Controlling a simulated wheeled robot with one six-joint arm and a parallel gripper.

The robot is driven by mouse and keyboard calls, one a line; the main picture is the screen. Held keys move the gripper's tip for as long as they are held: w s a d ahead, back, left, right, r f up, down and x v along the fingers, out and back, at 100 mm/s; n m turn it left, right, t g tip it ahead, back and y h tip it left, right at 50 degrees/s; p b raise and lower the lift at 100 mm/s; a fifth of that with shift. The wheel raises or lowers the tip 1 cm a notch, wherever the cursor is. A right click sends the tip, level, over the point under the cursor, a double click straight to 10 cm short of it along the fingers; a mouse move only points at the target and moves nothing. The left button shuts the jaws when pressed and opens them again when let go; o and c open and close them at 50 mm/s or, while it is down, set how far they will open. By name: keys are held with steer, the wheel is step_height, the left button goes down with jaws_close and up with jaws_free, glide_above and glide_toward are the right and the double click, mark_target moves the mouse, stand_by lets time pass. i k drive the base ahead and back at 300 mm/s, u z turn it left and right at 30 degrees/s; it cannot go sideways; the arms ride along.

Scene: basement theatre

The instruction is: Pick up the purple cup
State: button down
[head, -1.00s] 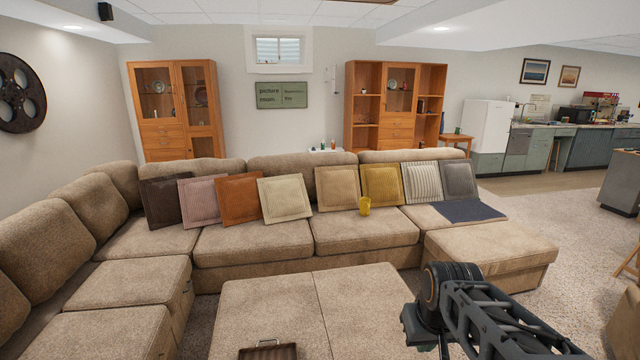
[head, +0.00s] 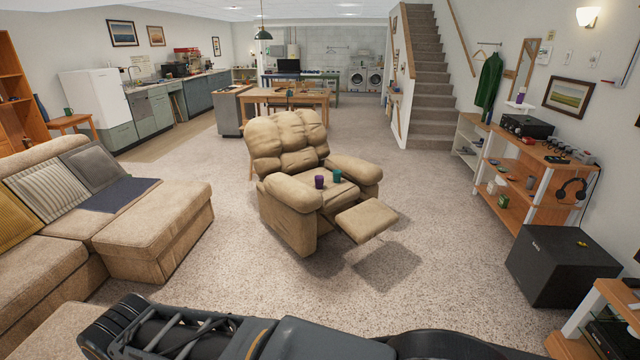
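A small purple cup (head: 320,181) stands on the seat of the beige recliner (head: 291,215), in the middle of the head view. A teal cup (head: 337,176) stands just to its right. My arm lies across the bottom of the view, well short of the recliner. The fingertips of my gripper are not visible.
Open carpet (head: 215,275) lies between me and the recliner, whose footrest (head: 366,220) is out. A sectional sofa (head: 160,215) is on the left. A black speaker box (head: 565,262) and a wooden shelf unit (head: 520,175) are on the right.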

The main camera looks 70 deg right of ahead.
mark_target(319, 182)
steer(key=z, duration=2.3)
steer(key=i, duration=2.6)
steer(key=u, duration=0.4)
steer(key=i, duration=1.05)
steer(key=u, duration=0.2)
